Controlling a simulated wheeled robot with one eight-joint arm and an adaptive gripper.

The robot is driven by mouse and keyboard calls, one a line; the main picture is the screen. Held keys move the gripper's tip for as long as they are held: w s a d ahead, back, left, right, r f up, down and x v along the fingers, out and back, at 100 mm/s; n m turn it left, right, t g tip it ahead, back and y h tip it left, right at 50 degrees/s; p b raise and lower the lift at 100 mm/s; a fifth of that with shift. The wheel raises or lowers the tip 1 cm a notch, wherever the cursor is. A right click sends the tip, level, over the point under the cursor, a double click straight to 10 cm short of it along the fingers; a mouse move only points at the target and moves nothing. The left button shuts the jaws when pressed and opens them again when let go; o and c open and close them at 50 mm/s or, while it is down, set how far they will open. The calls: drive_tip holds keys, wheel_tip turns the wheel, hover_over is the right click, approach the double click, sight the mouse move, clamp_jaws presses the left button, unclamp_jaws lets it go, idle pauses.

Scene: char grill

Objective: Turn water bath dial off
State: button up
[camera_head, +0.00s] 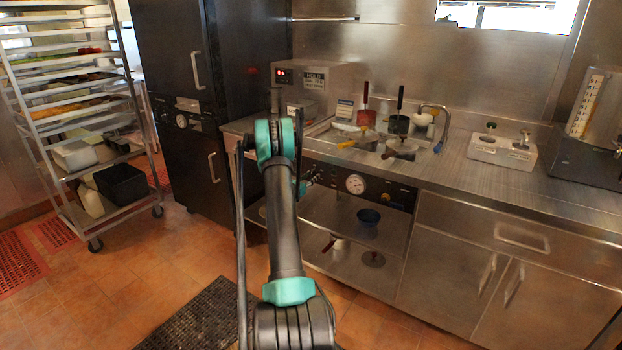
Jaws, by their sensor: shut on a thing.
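The water bath (318,133) is a steel basin set in the counter, with several pots and inserts in it. Its dark front control panel (385,192) carries a round white gauge (355,184). My arm reaches up to the panel's left end. My gripper (311,177) is small and dark there, mostly hidden behind my arm. It is shut on the water bath dial at the panel. The dial itself is hidden, so its setting cannot be read.
A box with a red display (315,85) stands behind the bath. A dark cabinet (180,150) and a tray rack (75,110) stand at left. A black mat (195,318) lies on the floor.

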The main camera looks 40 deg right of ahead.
drive_tip(key=o, duration=1.2)
drive_tip(key=shift+c, duration=0.2)
drive_tip(key=v, duration=1.2)
drive_tip(key=shift+f, duration=0.1)
